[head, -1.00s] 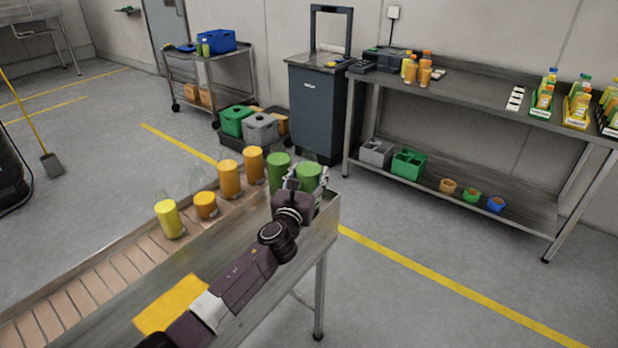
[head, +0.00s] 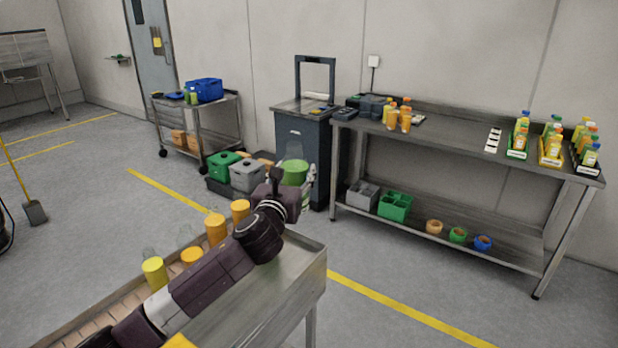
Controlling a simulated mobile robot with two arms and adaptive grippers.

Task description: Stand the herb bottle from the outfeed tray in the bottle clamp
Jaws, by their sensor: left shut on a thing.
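A green herb bottle (head: 294,172) is in my left gripper (head: 300,186), held above the far end of the outfeed tray (head: 307,272). The bottle looks about upright; its lower part is partly covered by the gripper and the wrist. The gripper is shut on it. A second green bottle does not show; my arm covers part of the tray. My right gripper is not in view. I cannot make out the bottle clamp.
Orange bottles (head: 216,229) and a yellow one (head: 154,272) stand on the line beside my arm. A dark bin cart (head: 297,135) stands behind. A steel bench (head: 450,142) on the right holds bottles and crates. The floor before the bench is clear.

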